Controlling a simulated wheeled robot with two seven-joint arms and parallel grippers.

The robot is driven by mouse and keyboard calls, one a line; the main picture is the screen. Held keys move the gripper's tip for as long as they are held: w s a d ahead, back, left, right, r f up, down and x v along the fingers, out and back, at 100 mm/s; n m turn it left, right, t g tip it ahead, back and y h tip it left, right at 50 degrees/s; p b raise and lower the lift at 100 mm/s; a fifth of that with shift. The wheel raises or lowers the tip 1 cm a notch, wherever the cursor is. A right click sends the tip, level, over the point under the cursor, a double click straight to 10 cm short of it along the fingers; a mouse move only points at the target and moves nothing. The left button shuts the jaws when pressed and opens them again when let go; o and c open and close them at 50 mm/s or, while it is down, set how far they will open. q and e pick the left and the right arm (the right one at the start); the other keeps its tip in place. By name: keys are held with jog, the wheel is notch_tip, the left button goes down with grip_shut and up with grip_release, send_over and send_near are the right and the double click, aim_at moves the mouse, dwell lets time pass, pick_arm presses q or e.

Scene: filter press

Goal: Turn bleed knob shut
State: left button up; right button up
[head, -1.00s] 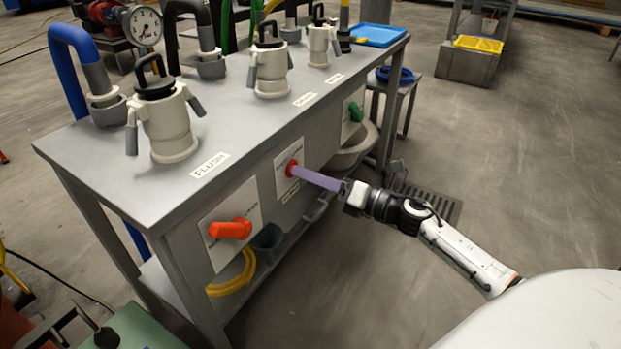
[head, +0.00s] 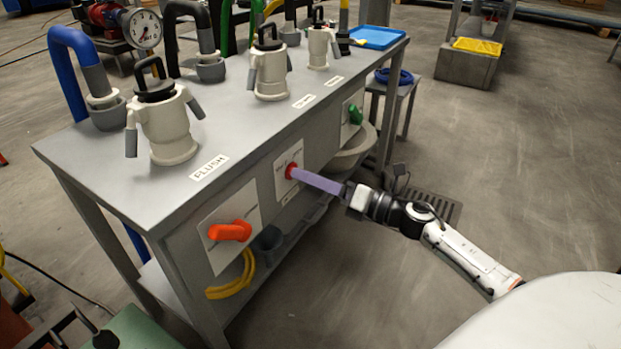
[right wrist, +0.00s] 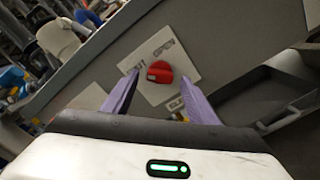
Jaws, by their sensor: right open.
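The red bleed knob (head: 291,171) sits on a white plate on the front panel of the grey bench. In the right wrist view the red knob (right wrist: 159,72) shows whole, on a plate (right wrist: 168,50) with the words OPEN and what looks like SHUT. My right gripper (head: 301,174) has long purple fingers pointing at the knob. Its jaws are open, one finger on each side of the knob in the wrist view. The tips are close to the knob; I cannot tell whether they touch it. My left gripper is not in view.
An orange-red handle (head: 230,231) is on the nearer panel, and a green knob (head: 355,114) is farther along. A yellow hose (head: 232,284) hangs below the orange handle. Pots with clamps (head: 166,125) stand on the bench top. The floor right of the bench is mostly clear.

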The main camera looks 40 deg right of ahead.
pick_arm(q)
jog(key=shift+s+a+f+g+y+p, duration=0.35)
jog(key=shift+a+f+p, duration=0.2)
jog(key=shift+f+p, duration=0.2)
pick_arm(e)
jog(key=v, duration=0.9)
jog(key=shift+s, duration=0.4)
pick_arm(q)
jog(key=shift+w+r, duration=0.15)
pick_arm(e)
jog(key=shift+d, duration=0.1)
